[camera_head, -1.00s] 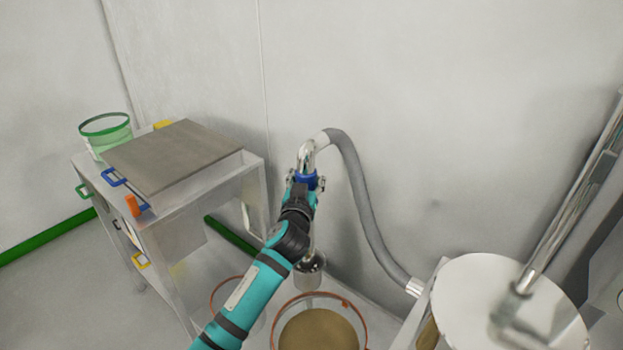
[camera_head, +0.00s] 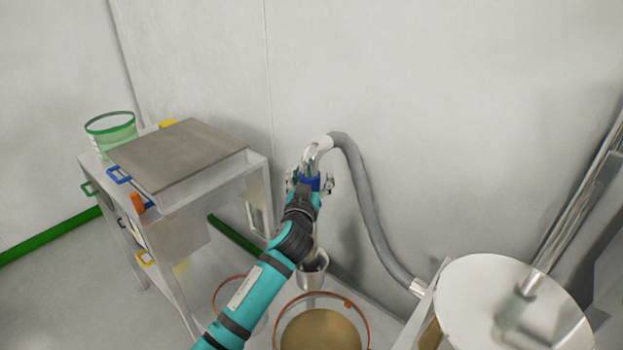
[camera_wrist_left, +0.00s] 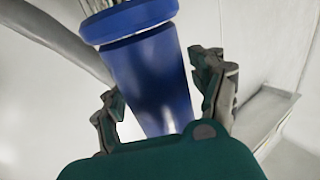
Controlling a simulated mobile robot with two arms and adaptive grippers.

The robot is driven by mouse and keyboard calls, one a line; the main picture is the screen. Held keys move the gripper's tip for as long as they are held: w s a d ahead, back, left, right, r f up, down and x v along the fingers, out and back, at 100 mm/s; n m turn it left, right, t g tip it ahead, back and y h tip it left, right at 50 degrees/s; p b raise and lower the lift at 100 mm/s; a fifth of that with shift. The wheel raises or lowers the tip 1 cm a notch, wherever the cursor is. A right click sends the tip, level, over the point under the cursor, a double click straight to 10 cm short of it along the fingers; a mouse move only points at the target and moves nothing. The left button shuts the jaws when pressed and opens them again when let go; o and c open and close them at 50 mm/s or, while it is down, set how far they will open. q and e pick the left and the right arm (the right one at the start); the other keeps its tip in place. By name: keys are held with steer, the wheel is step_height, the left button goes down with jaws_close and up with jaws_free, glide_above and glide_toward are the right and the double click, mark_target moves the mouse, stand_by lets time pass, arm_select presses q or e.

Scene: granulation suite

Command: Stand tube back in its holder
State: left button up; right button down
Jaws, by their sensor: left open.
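The tube is a shiny metal pipe with a bent top (camera_head: 318,148) and a blue grip, joined to a grey hose (camera_head: 362,205). It stands roughly upright near the wall. Its lower part runs down behind my arm to the metal cup-like holder (camera_head: 313,270) and appears to be inside it; the bottom end is hidden. My left gripper (camera_head: 310,180) is open, with its fingers spread either side of the blue grip. In the left wrist view, the blue grip (camera_wrist_left: 152,80) stands between the open fingers (camera_wrist_left: 165,95), with gaps visible. My right gripper is not in view.
A bowl of brown powder (camera_head: 320,332) with an orange rim stands below the holder. A cart (camera_head: 215,185) with a grey lid and a green-rimmed container (camera_head: 110,132) is at left. A large metal lid (camera_head: 500,305) with a pole is at right.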

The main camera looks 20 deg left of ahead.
arm_select(q)
steer(key=shift+s+f, duration=0.1)
steer(key=shift+f, duration=0.05)
steer(key=s+d, duration=0.1)
steer(key=s, duration=1)
steer(key=shift+s+d, duration=0.35)
steer(key=shift+d, duration=0.05)
